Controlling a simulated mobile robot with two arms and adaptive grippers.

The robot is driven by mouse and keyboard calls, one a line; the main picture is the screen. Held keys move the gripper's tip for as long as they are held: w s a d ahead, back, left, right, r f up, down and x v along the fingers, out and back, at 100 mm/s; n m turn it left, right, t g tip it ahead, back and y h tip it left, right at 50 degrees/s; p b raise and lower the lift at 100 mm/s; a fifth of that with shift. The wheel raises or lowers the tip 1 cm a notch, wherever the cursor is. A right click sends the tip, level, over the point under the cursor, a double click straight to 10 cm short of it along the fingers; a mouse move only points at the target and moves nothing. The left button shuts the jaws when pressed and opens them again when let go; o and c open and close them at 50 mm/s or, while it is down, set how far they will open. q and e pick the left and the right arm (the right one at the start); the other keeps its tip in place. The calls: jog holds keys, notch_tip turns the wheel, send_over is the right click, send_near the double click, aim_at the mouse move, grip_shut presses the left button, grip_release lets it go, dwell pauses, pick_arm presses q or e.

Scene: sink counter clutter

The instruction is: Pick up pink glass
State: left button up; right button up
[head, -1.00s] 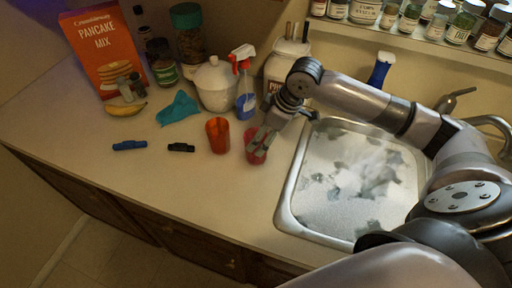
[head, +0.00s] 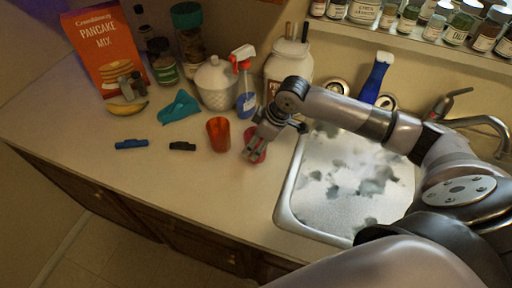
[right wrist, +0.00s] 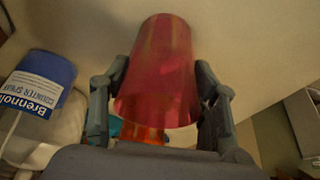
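The pink glass (head: 261,157) stands on the counter just left of the sink, partly hidden by my right gripper. My right gripper (head: 256,148) is at it, with its fingers reaching down beside it. In the right wrist view the pink glass (right wrist: 158,75) fills the space between the two fingers of my right gripper (right wrist: 162,75), one on each side. The fingertips are very close to its walls; I cannot tell whether they press on it. My left gripper is not in view.
An orange glass (head: 218,134) stands close to the left of the pink one. A spray bottle (head: 245,90), a white lidded pot (head: 216,85) and a white jar (head: 287,68) stand behind. The sink (head: 289,205) is at the right. The front counter is clear.

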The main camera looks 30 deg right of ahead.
jog(key=c, duration=0.8)
jog(key=shift+o, duration=0.2)
jog(key=shift+r, duration=0.15)
